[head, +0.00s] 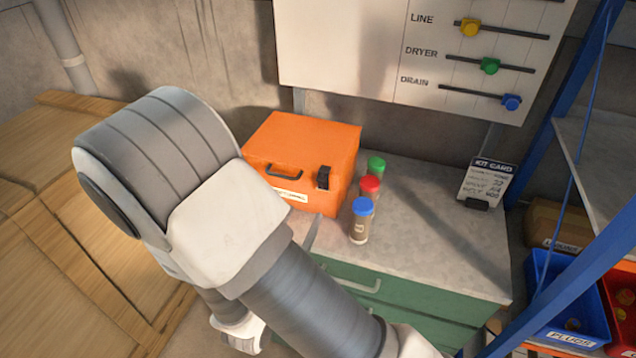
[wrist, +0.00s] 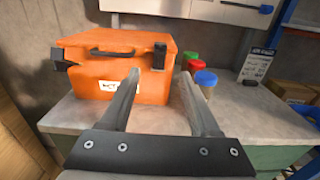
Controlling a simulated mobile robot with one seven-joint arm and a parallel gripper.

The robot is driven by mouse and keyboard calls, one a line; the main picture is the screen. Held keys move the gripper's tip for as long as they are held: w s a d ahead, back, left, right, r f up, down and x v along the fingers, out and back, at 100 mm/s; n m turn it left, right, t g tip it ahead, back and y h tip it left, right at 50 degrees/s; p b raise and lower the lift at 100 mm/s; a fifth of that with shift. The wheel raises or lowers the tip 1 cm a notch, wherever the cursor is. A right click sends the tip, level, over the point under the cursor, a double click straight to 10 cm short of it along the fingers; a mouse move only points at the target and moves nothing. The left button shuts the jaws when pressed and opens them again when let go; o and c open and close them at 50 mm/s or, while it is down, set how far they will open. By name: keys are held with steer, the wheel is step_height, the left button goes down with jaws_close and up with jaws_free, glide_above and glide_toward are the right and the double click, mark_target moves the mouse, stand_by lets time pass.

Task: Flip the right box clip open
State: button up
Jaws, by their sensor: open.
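The orange box (head: 305,145) stands on the grey counter, its lid down; it also fills the upper left of the wrist view (wrist: 125,72). Its right clip (head: 324,178) is black and lies upright along the front face, near the right end; it shows in the wrist view (wrist: 159,55) too. The left clip (wrist: 60,56) juts outward from the box's left end; in the head view my arm hides it. My gripper (wrist: 158,76) is open and empty, fingers pointing at the box front, with the right clip beyond and slightly above the gap between the tips. I see no contact.
Jars with blue (head: 362,206), red (head: 370,184) and green (head: 376,164) lids stand right of the box, close to my right finger in the wrist view. A kit card (head: 487,182) stands at the counter's right. Blue rack posts rise farther right. The counter's middle right is clear.

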mark_target(320, 181)
steer(key=p+x, duration=0.1)
steer(key=x, duration=0.9)
steer(key=shift+w+d, duration=0.1)
steer(key=shift+w, duration=0.05)
jaws_close()
